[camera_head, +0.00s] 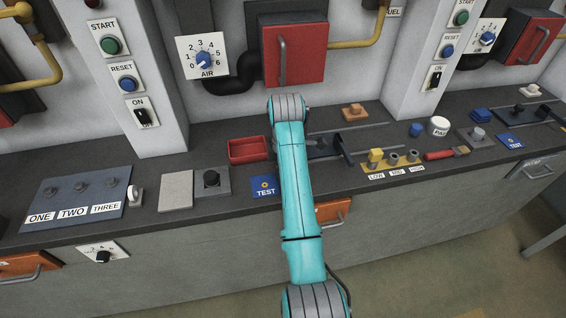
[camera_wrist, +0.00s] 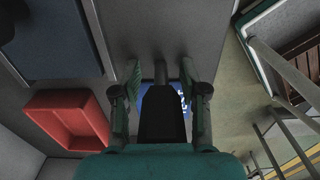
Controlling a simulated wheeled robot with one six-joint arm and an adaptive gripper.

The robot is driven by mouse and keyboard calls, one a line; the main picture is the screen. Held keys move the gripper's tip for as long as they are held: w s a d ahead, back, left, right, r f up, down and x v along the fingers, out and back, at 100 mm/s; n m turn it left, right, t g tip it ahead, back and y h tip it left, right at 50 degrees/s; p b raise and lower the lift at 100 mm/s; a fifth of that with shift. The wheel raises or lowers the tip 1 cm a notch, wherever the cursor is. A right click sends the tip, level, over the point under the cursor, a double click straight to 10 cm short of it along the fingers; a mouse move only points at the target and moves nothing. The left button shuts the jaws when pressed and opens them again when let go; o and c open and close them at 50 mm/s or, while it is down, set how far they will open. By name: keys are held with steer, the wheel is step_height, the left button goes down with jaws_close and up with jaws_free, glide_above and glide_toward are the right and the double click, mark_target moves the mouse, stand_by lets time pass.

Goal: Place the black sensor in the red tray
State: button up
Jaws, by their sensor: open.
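The red tray (camera_head: 248,150) is an open box on the dark bench, left of my arm in the head view. It also shows at the left of the wrist view (camera_wrist: 78,118), and it looks empty. My gripper (camera_wrist: 161,82) is open and points down over the bench beside the tray, its fingers apart. A black body with a short grey stub, seemingly the black sensor (camera_wrist: 162,118), lies between the fingers in the wrist view. I cannot tell whether the fingers touch it. In the head view my arm hides the gripper and this black thing.
A blue TEST card (camera_head: 264,187) lies at the bench front. A grey block with a black button (camera_head: 211,178) and a pale plate (camera_head: 176,190) stand to the left. A dark fixture (camera_head: 322,146) is right of my arm. A red wall box (camera_head: 294,50) hangs behind.

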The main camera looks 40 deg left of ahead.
jaws_close()
stand_by(0.4)
